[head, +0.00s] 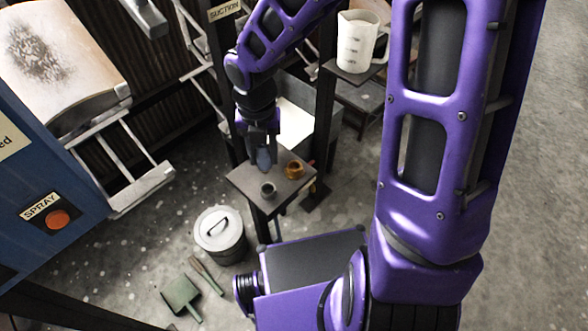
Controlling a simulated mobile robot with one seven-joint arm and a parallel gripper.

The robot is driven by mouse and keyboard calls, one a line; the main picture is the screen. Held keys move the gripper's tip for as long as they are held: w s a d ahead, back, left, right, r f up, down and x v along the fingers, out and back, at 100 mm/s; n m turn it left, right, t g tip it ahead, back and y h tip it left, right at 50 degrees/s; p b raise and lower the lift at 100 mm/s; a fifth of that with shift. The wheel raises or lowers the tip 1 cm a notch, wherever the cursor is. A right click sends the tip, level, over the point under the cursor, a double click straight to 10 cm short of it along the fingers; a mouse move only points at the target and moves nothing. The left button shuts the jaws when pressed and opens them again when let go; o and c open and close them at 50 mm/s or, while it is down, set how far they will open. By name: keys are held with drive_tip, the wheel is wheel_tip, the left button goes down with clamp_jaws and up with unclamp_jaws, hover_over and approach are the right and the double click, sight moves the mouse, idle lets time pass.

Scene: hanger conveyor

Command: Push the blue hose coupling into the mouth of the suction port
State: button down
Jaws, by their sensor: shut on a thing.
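My gripper (262,147) points down over a small stand in the middle of the head view. It is shut on the blue hose coupling (264,159), a grey-blue piece showing just below the fingers. The coupling appears to be above the back left part of the stand top; I cannot tell whether it touches it. A SUCTION sign (224,10) is on a dark post at the top. I cannot make out the suction port's mouth with certainty; my arm covers part of the area below the sign.
The small stand (245,181) bears a dark round cup-like piece (268,189) and an orange-brown piece (295,170). A white measuring jug (356,42) stands on a shelf at right. A lidded bucket (221,236), green dustpan (181,295) and brush (207,275) are on the floor.

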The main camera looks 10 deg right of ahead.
drive_tip(key=m, duration=0.1)
drive_tip(key=d+m, duration=0.1)
drive_tip(key=m, duration=0.1)
drive_tip(key=shift+w+f, duration=0.2)
drive_tip(key=shift+w, duration=0.2)
drive_tip(key=w+d+f+m, duration=0.1)
drive_tip(key=w+d+m, duration=0.2)
drive_tip(key=m, duration=1.2)
drive_tip(key=w+d+f+m, duration=0.2)
drive_tip(key=d+m, duration=0.4)
drive_tip(key=m, duration=0.9)
drive_tip(key=shift+w+d+m, duration=0.25)
drive_tip(key=shift+w+m, duration=0.05)
drive_tip(key=shift+w, duration=0.4)
